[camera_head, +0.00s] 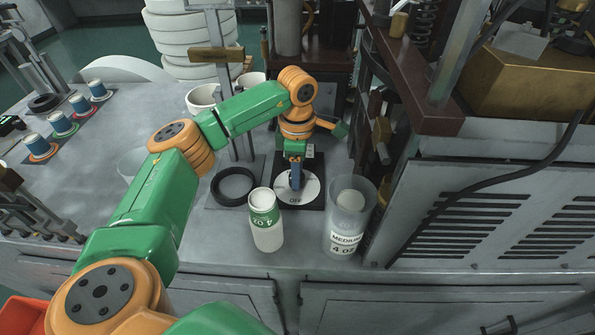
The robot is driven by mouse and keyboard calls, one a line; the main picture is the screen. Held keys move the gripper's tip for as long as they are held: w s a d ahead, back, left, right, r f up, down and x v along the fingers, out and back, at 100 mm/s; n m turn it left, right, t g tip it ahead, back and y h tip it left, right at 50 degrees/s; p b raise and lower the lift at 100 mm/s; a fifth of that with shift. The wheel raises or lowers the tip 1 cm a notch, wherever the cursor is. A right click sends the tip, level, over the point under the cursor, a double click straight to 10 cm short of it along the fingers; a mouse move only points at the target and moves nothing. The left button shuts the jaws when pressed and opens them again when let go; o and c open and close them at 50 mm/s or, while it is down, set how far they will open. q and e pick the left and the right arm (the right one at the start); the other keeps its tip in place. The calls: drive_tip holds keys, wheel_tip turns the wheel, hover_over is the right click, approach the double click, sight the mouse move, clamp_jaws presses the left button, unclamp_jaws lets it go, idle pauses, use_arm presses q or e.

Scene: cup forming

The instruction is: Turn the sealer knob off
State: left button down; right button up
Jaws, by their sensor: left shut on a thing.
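The sealer knob sits on a white round dial (311,190) marked "OFF" at its front edge, on a dark square plate. My left arm reaches across from the lower left, and my left gripper (296,182) points down over the middle of the dial. It is shut on the knob, which the fingers mostly hide, so its exact angle is hard to tell. My right gripper does not show.
A black ring (234,203) lies left. A vented machine housing (480,215) bounds the right.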

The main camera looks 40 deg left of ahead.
use_arm(q)
drive_tip(key=n, duration=0.6)
drive_tip(key=shift+w, duration=0.1)
drive_tip(key=n, duration=0.5)
drive_tip(key=shift+n, duration=0.4)
idle(0.3)
drive_tip(key=shift+c, duration=1.9)
unclamp_jaws()
drive_tip(key=shift+r, duration=0.45)
wheel_tip(320, 180, up, 6)
drive_tip(key=shift+r+b, duration=0.15)
drive_tip(key=shift+b, duration=0.45)
